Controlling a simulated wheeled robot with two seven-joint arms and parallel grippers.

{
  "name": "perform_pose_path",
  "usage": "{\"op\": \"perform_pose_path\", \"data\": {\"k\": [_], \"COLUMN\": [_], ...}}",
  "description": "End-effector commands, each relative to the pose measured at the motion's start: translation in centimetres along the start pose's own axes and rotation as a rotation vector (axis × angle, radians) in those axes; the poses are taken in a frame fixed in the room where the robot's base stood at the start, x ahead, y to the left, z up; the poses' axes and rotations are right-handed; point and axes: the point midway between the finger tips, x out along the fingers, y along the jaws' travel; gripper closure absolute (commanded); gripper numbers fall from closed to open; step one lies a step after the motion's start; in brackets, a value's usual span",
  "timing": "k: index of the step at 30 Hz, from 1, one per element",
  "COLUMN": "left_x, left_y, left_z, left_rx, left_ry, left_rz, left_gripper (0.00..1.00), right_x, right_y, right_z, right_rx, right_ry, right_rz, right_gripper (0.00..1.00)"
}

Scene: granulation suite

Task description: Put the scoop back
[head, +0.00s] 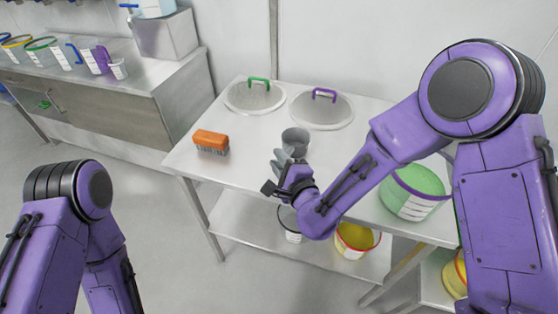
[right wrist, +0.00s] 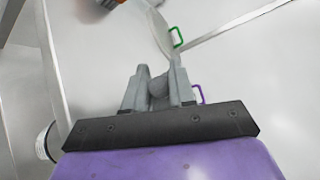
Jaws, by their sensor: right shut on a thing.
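The scoop (head: 295,138) is a grey, cup-shaped piece at the middle of the head view, over the steel table. My right gripper (head: 284,160) is shut on it, below the cup. In the right wrist view my right gripper's fingers (right wrist: 158,75) close on a grey rounded piece between them, and the scoop's cup cannot be made out there. Whether the scoop touches the table is hard to tell. My left arm shows at the lower left of the head view, but its gripper is out of view.
The table (head: 235,175) holds an orange brush (head: 211,141), a lid with a green handle (head: 255,96), a lid with a purple handle (head: 321,110) and a tub of green material (head: 412,192). Several containers line the left counter (head: 150,82).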

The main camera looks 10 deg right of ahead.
Motion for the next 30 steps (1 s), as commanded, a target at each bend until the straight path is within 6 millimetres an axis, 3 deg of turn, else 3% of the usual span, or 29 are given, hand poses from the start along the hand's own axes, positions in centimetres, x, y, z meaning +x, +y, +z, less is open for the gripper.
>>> {"op": "perform_pose_path", "data": {"k": [2,3,5,16,20,24,27,30], "left_x": [0.3,0.3,0.2,0.1,1.1,2.2,-1.5,-3.1], "left_y": [0.0,0.0,0.0,0.0,0.1,0.2,-0.1,-0.3], "left_z": [0.1,0.1,0.1,0.0,0.4,0.9,-0.6,-1.3], "left_rx": [0.0,0.0,0.0,0.0,0.0,0.0,0.0,0.0], "left_ry": [0.0,0.0,0.0,0.0,0.0,0.0,-0.001,0.001], "left_rz": [0.0,0.0,0.0,0.0,0.0,0.0,0.0,0.0], "left_gripper": [0.6,0.6,0.6,0.6,0.6,0.6,0.6,0.6], "right_x": [0.1,0.0,0.0,-0.3,-2.9,-7.1,-9.4,-10.7], "right_y": [0.3,0.3,0.2,-0.1,0.2,0.3,-1.0,-0.9], "right_z": [-0.1,-0.1,-0.1,0.0,-0.1,-0.1,0.5,0.4], "right_rx": [0.001,0.001,0.001,0.0,0.002,0.003,-0.003,-0.004], "right_ry": [0.0,0.0,0.0,0.0,0.0,0.0,0.001,0.001], "right_rz": [0.0,0.0,0.0,0.0,0.001,0.0,0.009,0.006], "right_gripper": [1.0,0.69,0.5,0.5,0.5,0.5,0.5,0.5]}}
